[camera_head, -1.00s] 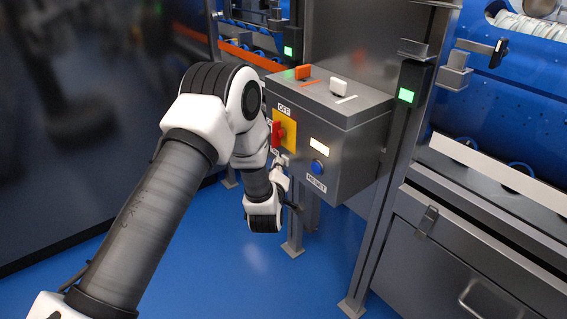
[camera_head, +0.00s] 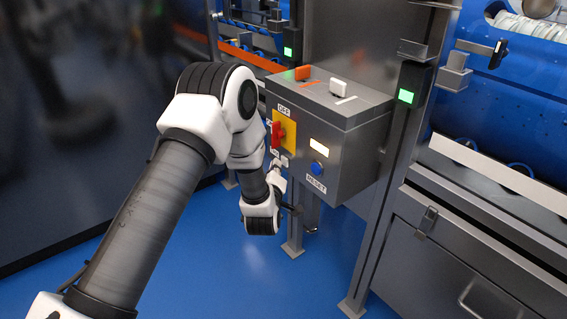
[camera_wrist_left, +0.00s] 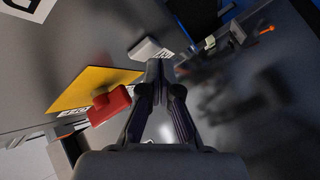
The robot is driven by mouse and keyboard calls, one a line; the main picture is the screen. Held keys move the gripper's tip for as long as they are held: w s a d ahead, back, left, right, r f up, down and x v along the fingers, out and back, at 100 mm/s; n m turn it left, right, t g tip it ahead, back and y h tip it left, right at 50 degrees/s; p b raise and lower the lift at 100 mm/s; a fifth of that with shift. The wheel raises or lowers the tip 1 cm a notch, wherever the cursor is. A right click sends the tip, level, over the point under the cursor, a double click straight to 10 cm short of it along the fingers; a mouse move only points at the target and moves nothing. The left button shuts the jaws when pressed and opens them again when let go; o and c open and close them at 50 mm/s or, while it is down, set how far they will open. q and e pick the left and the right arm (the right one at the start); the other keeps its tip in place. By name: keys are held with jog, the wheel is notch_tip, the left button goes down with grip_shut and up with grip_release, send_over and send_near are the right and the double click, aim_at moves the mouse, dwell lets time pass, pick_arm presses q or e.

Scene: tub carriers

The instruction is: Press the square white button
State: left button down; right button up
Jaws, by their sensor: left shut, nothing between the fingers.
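The square white button (camera_wrist_left: 146,48) shows in the left wrist view as a small pale block on the grey panel, beside a printed label and near the corner of the yellow plate (camera_wrist_left: 85,85). My left gripper (camera_wrist_left: 168,72) is shut and empty, its tips close to the button; I cannot tell whether they touch it. The button is too small to make out clearly there. My right gripper is not in view.
The box bears a red rotary switch (camera_head: 278,135), a lit rectangular lamp (camera_head: 319,146) and a blue RESET button (camera_head: 317,168). Orange (camera_head: 303,72) and white (camera_head: 338,87) switches stand on top. A steel post (camera_head: 385,200) stands to the right; blue floor is open below.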

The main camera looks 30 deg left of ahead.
pick_arm(q)
jog(key=s+a+p, duration=0.1)
jog(key=s+a, duration=0.1)
jog(key=s, duration=0.3)
jog(key=shift+s+a, duration=0.15)
jog(key=shift+s, duration=0.15)
dwell(0.5)
jog(key=s+d+f+m+g+h, duration=0.35)
jog(key=s+d+f+g, duration=0.2)
jog(key=s+f, duration=0.55)
jog(key=s+d+f+m+g+h, duration=0.4)
jog(key=s+d+f, duration=0.3)
jog(key=s+f, duration=0.4)
jog(key=s+d+f+m+g, duration=0.25)
jog(key=s+m+g, duration=0.35)
jog(key=s, duration=0.6)
notch_tip(320, 180, up, 19)
jog(key=p, duration=1.9)
jog(key=shift+a+r+p, duration=0.15)
jog(key=shift+r+p, duration=0.05)
jog(key=shift+p, duration=0.15)
